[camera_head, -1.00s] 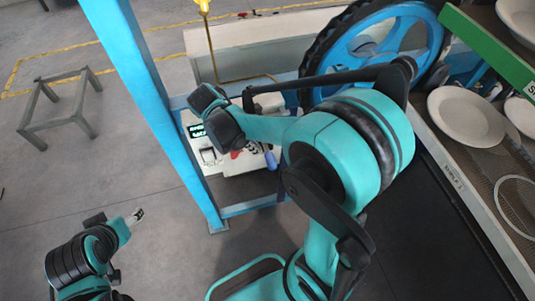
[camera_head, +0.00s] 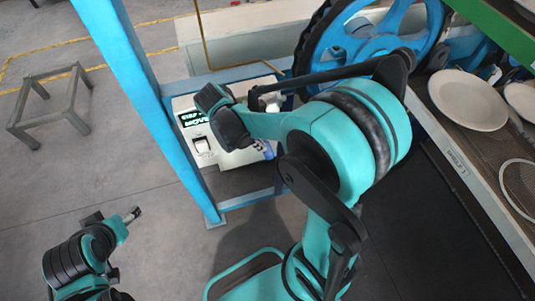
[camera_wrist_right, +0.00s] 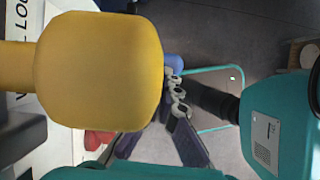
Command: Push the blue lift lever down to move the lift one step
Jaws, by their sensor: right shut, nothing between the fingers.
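The blue lever (camera_head: 269,151) shows as a small blue piece at the right edge of the white control box (camera_head: 205,150), partly behind my right arm. In the right wrist view a blue rounded end (camera_wrist_right: 173,62) shows just right of a large yellow knob. My right gripper (camera_wrist_right: 178,92) is shut and empty, its grey finger joints just below the blue end; I cannot tell whether they touch. In the head view the right hand (camera_head: 225,115) is over the box and its fingers are hidden. My left gripper (camera_head: 132,215) is at lower left, away from the box, too small to read.
The yellow knob (camera_wrist_right: 98,70) is very close to the wrist camera, with a red part (camera_wrist_right: 98,139) below it. A blue post (camera_head: 140,100) stands left of the box. A blue wheel (camera_head: 365,40) is behind; a plate rack (camera_head: 480,190) is at right.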

